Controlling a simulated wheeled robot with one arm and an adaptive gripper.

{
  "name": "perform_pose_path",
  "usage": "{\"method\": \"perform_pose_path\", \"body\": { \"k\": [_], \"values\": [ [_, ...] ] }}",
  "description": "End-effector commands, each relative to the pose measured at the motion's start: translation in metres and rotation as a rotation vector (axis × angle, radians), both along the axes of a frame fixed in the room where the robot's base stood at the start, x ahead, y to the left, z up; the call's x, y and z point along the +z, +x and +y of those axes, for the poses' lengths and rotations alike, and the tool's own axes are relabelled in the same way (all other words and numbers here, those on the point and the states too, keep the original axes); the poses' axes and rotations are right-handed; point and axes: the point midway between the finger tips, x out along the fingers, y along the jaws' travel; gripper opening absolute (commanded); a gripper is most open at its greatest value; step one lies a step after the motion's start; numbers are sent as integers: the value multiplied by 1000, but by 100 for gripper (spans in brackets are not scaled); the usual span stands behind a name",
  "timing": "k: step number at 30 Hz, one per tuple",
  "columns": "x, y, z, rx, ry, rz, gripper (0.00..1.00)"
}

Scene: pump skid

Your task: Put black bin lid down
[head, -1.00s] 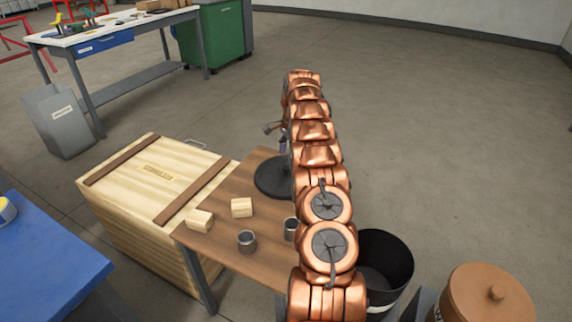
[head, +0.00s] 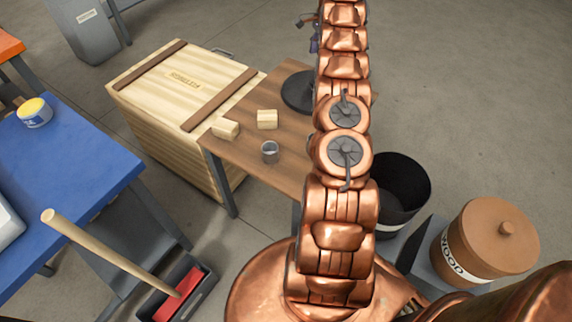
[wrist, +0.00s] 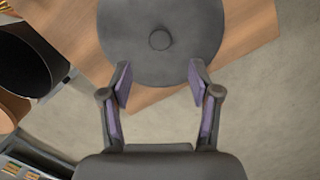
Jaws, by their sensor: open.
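The black bin lid (head: 299,91) is a dark round disc lying flat on the wooden table, partly behind my arm in the head view. In the wrist view the lid (wrist: 125,30) shows from above with a round knob at its middle. My gripper (wrist: 160,72) is open and empty, its two purple-padded fingers apart at the lid's near edge, with the knob beyond the fingertips. I cannot tell the height gap. In the head view my arm mostly hides the gripper. The open black bin (head: 402,175) stands on the floor right of the table.
The wooden table (head: 245,147) also holds two pale blocks (head: 267,119) and a metal cup (head: 270,151). A wooden crate (head: 160,115) adjoins it on the left. A brown lidded container (head: 490,240) stands right of the bin. Floor beyond the table is clear.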

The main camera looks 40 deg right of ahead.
Motion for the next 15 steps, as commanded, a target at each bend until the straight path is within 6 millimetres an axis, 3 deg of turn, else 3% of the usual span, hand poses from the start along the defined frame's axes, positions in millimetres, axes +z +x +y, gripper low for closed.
{"method": "perform_pose_path", "body": {
  "k": [6, 15],
  "values": [
    [32, 15, 44, 136, -1, 5, 62],
    [75, 16, 125, 369, 5, 16, 62]
  ]
}}
